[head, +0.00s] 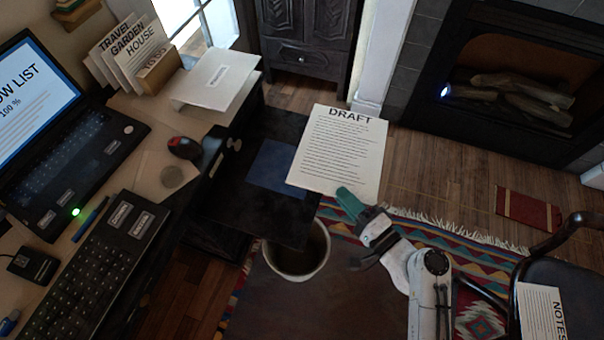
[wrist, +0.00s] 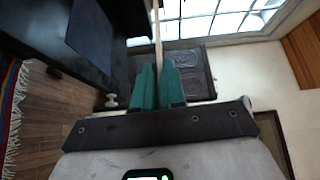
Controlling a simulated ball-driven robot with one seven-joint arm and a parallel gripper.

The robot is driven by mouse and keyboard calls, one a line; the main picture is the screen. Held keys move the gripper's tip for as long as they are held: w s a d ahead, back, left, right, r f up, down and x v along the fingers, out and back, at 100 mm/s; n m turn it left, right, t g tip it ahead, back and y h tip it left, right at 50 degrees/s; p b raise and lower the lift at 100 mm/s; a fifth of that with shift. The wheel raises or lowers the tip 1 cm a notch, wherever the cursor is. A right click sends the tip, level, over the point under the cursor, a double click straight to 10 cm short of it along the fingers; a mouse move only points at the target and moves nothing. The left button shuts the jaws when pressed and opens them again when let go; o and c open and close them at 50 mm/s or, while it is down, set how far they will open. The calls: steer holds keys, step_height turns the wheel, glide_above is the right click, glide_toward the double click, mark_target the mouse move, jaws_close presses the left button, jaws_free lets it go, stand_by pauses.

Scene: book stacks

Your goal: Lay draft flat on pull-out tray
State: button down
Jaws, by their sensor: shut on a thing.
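The draft (head: 340,152) is a white printed sheet headed DRAFT. My gripper (head: 352,200), with green fingers, is shut on its lower edge in the head view. In the wrist view the green fingers (wrist: 158,85) are together on the sheet, which shows only as a thin pale edge (wrist: 157,35). The pull-out tray (head: 225,190) is a dark board sticking out from the desk, with a blue pad (head: 275,168) on it. The sheet's left side overlaps the tray's right end in the head view; I cannot tell its height above it.
A bin (head: 298,262) stands below the tray. The desk at left holds a laptop (head: 55,130), a keyboard (head: 85,250), a mouse (head: 185,147) and a paper stack (head: 215,82). A chair (head: 560,262) with a NOTES sheet (head: 542,312) stands at right.

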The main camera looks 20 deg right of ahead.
steer(key=s+a+f+n+g+y+b, duration=0.1)
steer(key=s+f+n+g+y+b, duration=0.2)
steer(key=s+n+g+y+b, duration=0.45)
steer(key=w+d+f+t, duration=0.1)
steer(key=w+f, duration=1.1)
steer(key=f, duration=0.1)
steer(key=shift+y+b, duration=0.35)
steer(key=shift+y, duration=0.1)
steer(key=shift+w+f, duration=0.1)
steer(key=shift+f, duration=0.05)
steer(key=c, duration=1.2)
jaws_free()
